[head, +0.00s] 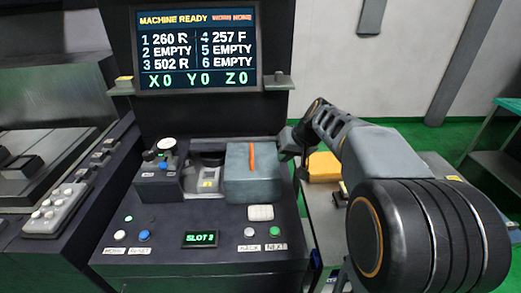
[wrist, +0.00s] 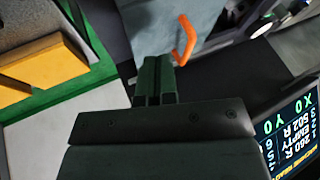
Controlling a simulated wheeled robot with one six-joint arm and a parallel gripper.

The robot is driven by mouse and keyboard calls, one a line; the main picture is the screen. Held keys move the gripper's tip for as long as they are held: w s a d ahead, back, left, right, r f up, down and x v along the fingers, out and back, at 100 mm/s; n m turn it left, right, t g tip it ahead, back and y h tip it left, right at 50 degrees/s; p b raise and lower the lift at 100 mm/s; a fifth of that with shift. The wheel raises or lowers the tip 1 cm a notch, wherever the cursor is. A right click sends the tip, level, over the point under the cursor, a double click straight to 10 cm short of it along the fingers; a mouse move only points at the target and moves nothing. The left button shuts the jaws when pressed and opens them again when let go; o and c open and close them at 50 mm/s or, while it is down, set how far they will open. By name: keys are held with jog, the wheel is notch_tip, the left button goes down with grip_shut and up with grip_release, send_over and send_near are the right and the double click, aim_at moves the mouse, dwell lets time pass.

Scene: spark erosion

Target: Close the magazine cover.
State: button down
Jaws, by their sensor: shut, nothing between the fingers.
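The magazine cover is a blue-grey block (head: 236,178) with an upright orange handle (head: 252,158), on the machine's console. An opening with a dark round part and a yellow label (head: 208,184) shows uncovered just left of it. In the wrist view the cover (wrist: 160,22) fills the top middle, with its orange handle (wrist: 186,40) bent to one side. My gripper (wrist: 155,62) is shut and empty, its fingertips close to the handle's lower end. I cannot tell whether they touch. In the head view my arm reaches to the cover's right side, and the fingertips are hard to make out.
A screen (head: 197,48) above reads "MACHINE READY". A small display (head: 200,238) reads "SLOT 2". Buttons line the console front, and a knob box (head: 158,178) stands left of the opening. A yellow block (head: 324,167) lies right, behind my arm.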

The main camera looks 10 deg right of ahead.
jog(key=w+d+t+y, duration=0.1)
jog(key=w+d, duration=0.2)
jog(key=w, duration=0.2)
jog(key=p, duration=0.2)
send_near(260, 161)
jog(key=w+f, duration=0.1)
jog(key=w, duration=0.1)
jog(key=w+f, duration=0.2)
jog(key=shift+a+f, duration=0.2)
jog(key=shift+f, duration=0.05)
jog(key=shift+w+a+r, duration=0.1)
jog(key=shift+a+r, duration=0.1)
jog(key=shift+a, duration=0.35)
jog(key=shift+w+a+r, duration=0.1)
jog(key=shift+a+r, duration=0.1)
jog(key=shift+a, duration=0.3)
jog(key=shift+a+p, duration=0.35)
jog(key=shift+a, duration=0.3)
jog(key=shift+w, duration=0.1)
jog(key=w+a, duration=0.3)
jog(key=a, duration=1.4)
jog(key=shift+w+r, duration=0.1)
